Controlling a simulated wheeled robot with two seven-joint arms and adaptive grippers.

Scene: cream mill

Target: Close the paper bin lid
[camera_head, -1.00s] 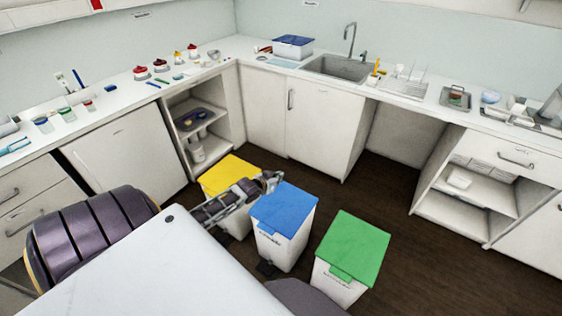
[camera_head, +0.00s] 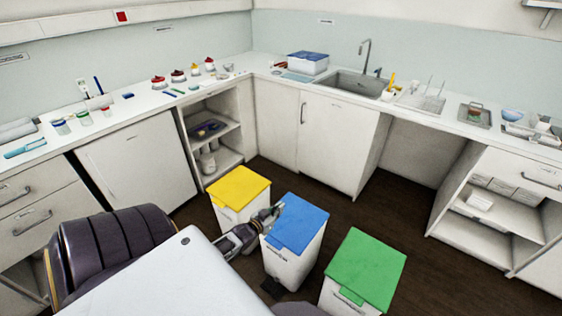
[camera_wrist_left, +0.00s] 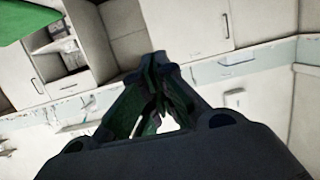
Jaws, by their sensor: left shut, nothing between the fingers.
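Three white bins stand on the floor, with a yellow lid (camera_head: 239,186), a blue lid (camera_head: 300,222) and a green lid (camera_head: 366,268). The bin labels are too small to read, so I cannot tell from them which one is for paper. All three lids look down flat on their bins. My left gripper (camera_head: 272,213) is shut and empty at the left edge of the blue lid, beside the yellow-lidded bin; I cannot tell if it touches the lid. Its closed fingers show in the left wrist view (camera_wrist_left: 160,105), with a green lid (camera_wrist_left: 18,20) at upper left. My right gripper is not in view.
A white counter (camera_head: 255,95) with cabinets runs around the left and back, carrying a sink (camera_head: 355,84) and small items. An open shelf unit (camera_head: 210,130) stands behind the yellow-lidded bin. Dark floor (camera_head: 430,265) is clear to the right.

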